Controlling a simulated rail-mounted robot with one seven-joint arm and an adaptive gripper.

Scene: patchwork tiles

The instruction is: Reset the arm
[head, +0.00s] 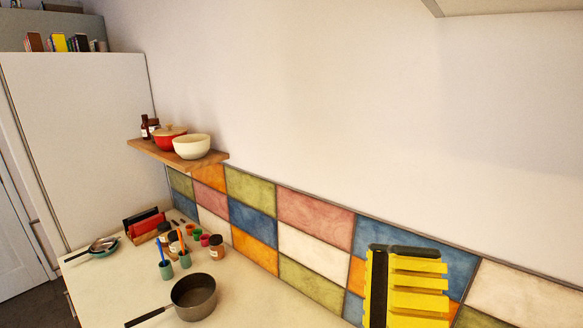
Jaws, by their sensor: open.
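My gripper is not in the head view, and I cannot tell its pose. The arm is not clearly recognisable either. A yellow and black slatted object (408,287) stands upright at the lower right, in front of the tiled wall, its lower end cut off by the frame. I cannot tell what it is.
A pale counter (110,285) holds a dark saucepan (194,297), jars, small cups and a red and black rack (147,224). A wooden shelf (170,155) carries a red pot (169,138) and a cream bowl (191,147). A tall white cabinet (80,130) stands left.

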